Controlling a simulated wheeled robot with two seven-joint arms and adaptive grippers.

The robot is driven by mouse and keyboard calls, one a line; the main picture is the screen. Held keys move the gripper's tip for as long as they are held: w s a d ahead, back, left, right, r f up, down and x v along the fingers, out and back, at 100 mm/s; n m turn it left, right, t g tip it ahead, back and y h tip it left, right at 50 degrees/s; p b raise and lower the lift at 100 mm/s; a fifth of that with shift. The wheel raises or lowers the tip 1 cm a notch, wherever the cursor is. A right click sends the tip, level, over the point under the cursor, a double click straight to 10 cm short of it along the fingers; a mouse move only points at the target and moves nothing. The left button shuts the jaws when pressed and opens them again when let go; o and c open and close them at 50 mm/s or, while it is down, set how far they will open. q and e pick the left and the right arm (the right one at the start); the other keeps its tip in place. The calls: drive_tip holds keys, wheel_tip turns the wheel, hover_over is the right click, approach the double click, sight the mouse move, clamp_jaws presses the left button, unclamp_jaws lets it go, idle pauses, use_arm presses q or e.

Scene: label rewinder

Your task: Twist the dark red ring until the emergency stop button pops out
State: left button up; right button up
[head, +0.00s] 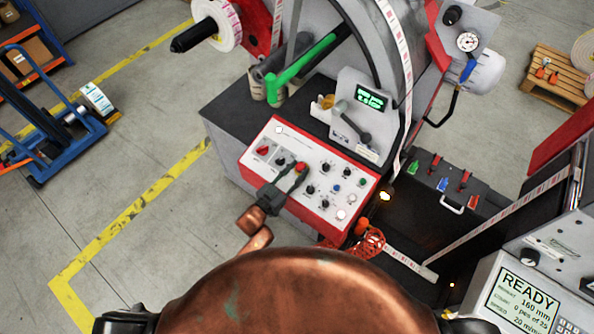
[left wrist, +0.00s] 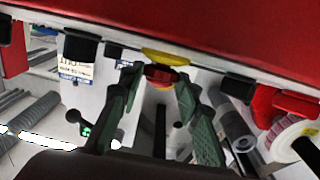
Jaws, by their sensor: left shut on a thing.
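The emergency stop button (head: 301,167) shows as a small red cap on the white-faced control panel in the head view. In the left wrist view its dark red ring (left wrist: 160,74) sits in front of a yellow disc (left wrist: 166,57). My left gripper (head: 293,175) reaches the panel from below left. In the left wrist view the green-padded fingers of my left gripper (left wrist: 158,82) are shut on the dark red ring, one on each side. The head view is too small to tell whether the button is in or out. My right gripper is not in view.
The control panel (head: 336,203) carries several other knobs and buttons close around, including a red switch (head: 263,150) at left. A lever unit with a green display (head: 370,99) stands behind it. A coiled orange cable (head: 368,243) hangs at the panel's lower right corner.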

use_arm(q)
drive_tip(key=shift+w+a+m+g+h, duration=0.1)
drive_tip(key=shift+a+m+g+h, duration=0.05)
drive_tip(key=shift+m+g+h, duration=0.4)
drive_tip(key=shift+w+a+m+g+h, duration=0.1)
drive_tip(key=shift+m+g+h, duration=0.35)
drive_tip(key=shift+m, duration=0.1)
drive_tip(key=shift+w+a+f+m+g+h+b, duration=0.15)
drive_tip(key=shift+m+g+h+b, duration=0.55)
drive_tip(key=shift+m+g, duration=0.2)
drive_tip(key=m+g+h+b, duration=0.1)
drive_tip(key=g, duration=0.1)
drive_tip(key=m+g+b, duration=0.1)
drive_tip(key=m+b, duration=0.1)
drive_tip(key=shift+w+a+g+h, duration=0.1)
drive_tip(key=shift+w+g+h, duration=0.1)
drive_tip(key=shift+g+h, duration=0.2)
drive_tip(key=shift+m+g+b, duration=1.1)
drive_tip(key=shift+m+g, duration=0.1)
drive_tip(key=shift+r, duration=0.2)
drive_tip(key=o, duration=1.1)
